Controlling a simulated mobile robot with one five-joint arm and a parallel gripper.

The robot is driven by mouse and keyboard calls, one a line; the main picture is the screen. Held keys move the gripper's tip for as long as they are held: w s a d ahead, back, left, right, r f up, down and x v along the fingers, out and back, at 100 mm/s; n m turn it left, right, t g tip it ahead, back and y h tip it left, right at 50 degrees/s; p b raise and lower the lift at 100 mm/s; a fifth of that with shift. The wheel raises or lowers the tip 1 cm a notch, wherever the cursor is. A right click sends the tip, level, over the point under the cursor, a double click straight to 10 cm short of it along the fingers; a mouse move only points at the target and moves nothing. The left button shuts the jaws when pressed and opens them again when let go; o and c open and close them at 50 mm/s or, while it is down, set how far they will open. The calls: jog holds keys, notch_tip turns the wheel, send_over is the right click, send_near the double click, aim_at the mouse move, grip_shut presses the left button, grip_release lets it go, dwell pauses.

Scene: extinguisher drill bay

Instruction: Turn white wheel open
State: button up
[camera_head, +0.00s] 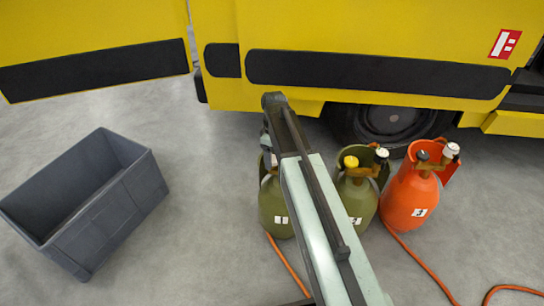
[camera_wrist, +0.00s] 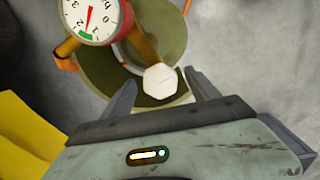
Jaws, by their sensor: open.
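In the wrist view, a white wheel (camera_wrist: 160,81) with a faceted rim sits at the top of an olive-green cylinder (camera_wrist: 115,67). My gripper (camera_wrist: 160,88) is open, with one finger on each side of the wheel and visible gaps between. Whether the fingers reach down to wheel height I cannot tell. A round gauge (camera_wrist: 91,20) with a red needle is beside it. In the head view, my arm covers the top of the olive cylinder marked 1 (camera_head: 274,205), and my fingers are hidden there.
Orange hoses (camera_head: 425,265) lie on the floor. A yellow truck (camera_head: 375,35) stands behind. A grey crate (camera_head: 110,215) is left, with clear floor between.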

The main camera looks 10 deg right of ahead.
aim_at(274, 159)
notch_tip(274, 159, up, 8)
jog(key=p, duration=0.7)
jog(key=shift+f, duration=0.25)
jog(key=s+a+m, duration=0.1)
jog(key=s+m, duration=0.9)
jog(key=s, duration=0.5)
notch_tip(274, 159, up, 30)
jog(key=p, duration=2.9)
jog(key=shift+w+p, duration=0.15)
jog(key=shift+p, duration=0.25)
jog(key=shift+f, duration=0.25)
